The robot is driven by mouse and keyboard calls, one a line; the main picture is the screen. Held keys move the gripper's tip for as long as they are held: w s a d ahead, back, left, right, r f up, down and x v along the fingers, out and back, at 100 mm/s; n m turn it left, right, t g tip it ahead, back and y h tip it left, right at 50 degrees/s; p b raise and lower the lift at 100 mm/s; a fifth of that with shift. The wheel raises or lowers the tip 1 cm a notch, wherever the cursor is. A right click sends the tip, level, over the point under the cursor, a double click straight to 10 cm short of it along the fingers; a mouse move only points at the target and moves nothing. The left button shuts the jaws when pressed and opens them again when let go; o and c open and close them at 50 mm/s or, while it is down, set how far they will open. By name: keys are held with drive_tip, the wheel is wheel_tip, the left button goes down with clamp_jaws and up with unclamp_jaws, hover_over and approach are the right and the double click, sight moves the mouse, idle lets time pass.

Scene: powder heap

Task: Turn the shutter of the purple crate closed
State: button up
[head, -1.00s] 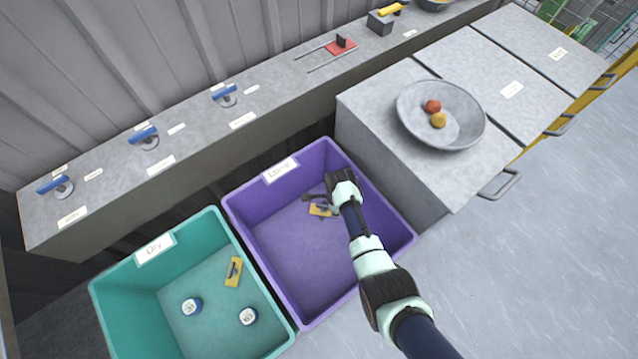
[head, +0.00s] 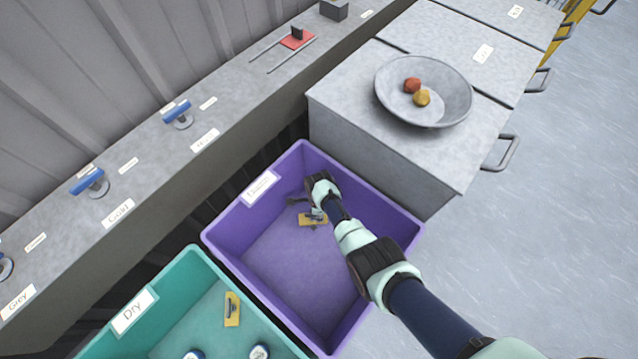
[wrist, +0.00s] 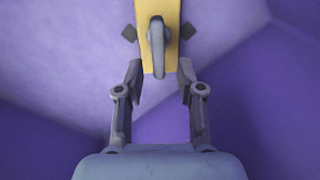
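The purple crate (head: 262,287) stands in the middle of the head view, with a white label on its far left rim. Inside it is a yellow plate (head: 304,220) with a grey handle, which I take to be the shutter. In the wrist view, the yellow plate (wrist: 147,63) points toward me and the grey handle (wrist: 157,50) lies along its middle. My gripper (head: 314,211) is inside the crate, close over the plate. In the wrist view my gripper (wrist: 160,72) is open, its fingers apart on either side of the handle. I cannot tell whether they touch anything.
A teal crate (head: 262,330) with its own yellow plate stands at the lower left. A grey cabinet (head: 385,150) carrying a bowl (head: 445,110) stands behind the purple crate. A ledge (head: 150,165) with blue-handled fixtures runs along the wall. Open floor lies on the right.

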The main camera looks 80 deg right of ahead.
clamp_jaws()
drive_tip(key=shift+n, duration=0.3)
drive_tip(key=n, duration=0.3)
drive_tip(key=shift+w+d+n+b, duration=0.2)
drive_tip(key=shift+d+n+b, duration=0.1)
drive_tip(key=shift+d+b, duration=0.1)
drive_tip(key=n, duration=0.4)
drive_tip(key=shift+w+d+n, duration=0.25)
drive_tip(key=shift+w+n, duration=0.05)
drive_tip(key=shift+w, duration=0.1)
drive_tip(key=n, duration=0.4)
drive_tip(key=shift+w+d+n, duration=0.1)
drive_tip(key=shift+w+n, duration=0.2)
drive_tip(key=shift+w, duration=0.1)
drive_tip(key=shift+w+n, duration=0.25)
drive_tip(key=shift+n, duration=0.85)
drive_tip(key=shift+w+n, duration=0.2)
drive_tip(key=shift+n, duration=0.9)
